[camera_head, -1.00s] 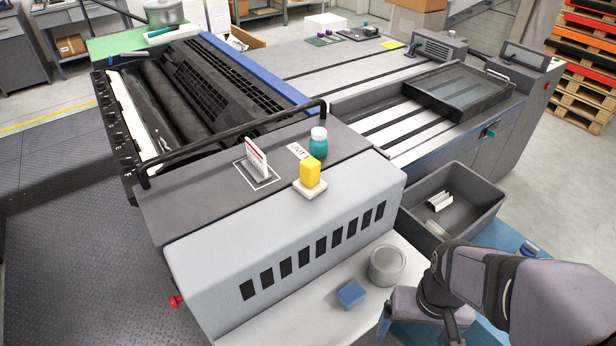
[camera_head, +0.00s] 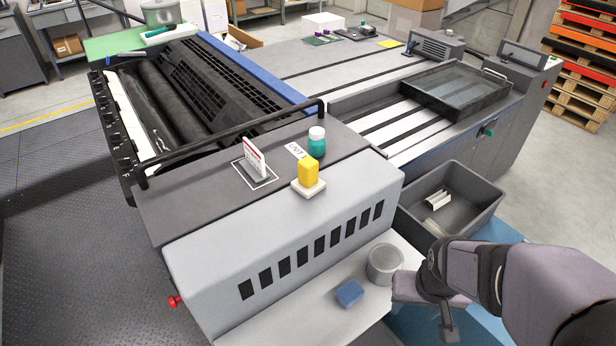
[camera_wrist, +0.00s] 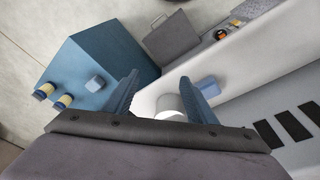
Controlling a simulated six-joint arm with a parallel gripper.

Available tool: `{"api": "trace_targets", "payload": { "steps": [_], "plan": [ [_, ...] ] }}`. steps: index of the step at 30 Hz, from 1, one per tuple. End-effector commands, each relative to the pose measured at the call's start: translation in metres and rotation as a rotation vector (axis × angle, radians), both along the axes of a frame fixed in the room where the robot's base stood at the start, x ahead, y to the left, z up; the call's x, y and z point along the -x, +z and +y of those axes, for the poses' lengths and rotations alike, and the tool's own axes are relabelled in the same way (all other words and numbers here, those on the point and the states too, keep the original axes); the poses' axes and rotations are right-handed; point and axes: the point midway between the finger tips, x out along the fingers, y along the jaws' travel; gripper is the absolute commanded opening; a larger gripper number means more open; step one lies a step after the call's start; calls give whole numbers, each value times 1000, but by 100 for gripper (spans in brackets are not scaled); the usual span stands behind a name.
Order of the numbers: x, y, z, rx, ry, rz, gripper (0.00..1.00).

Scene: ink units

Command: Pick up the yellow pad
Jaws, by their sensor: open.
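A yellow block (camera_head: 308,171) stands on a small white base on top of the grey machine housing, in the head view. A flat yellow piece (camera_head: 389,43) lies far back on the machine bed; I cannot tell from its look which of the two is the pad. My gripper (camera_wrist: 160,88) is open and empty in the wrist view, its two blue fingers apart. It is low at the right of the machine, well away from both yellow things, and neither shows in the wrist view. In the head view my arm mostly hides the gripper.
A grey round can (camera_head: 385,264) and a blue block (camera_head: 349,293) sit on the low white ledge. A dark bin (camera_head: 480,205) is beside the machine. A black rail (camera_head: 235,142) crosses behind.

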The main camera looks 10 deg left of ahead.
Motion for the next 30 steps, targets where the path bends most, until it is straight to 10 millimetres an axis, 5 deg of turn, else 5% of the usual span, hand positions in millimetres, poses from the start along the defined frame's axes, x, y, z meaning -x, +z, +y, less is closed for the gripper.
{"api": "trace_targets", "payload": {
  "steps": [8,15,21,30],
  "plan": [
    [-123,27,5,-30,6,-436,52],
    [-205,79,48,-208,82,-807,52],
    [-236,131,101,-460,173,-1056,52],
    [-224,196,158,-861,295,-1254,52]
  ]
}}
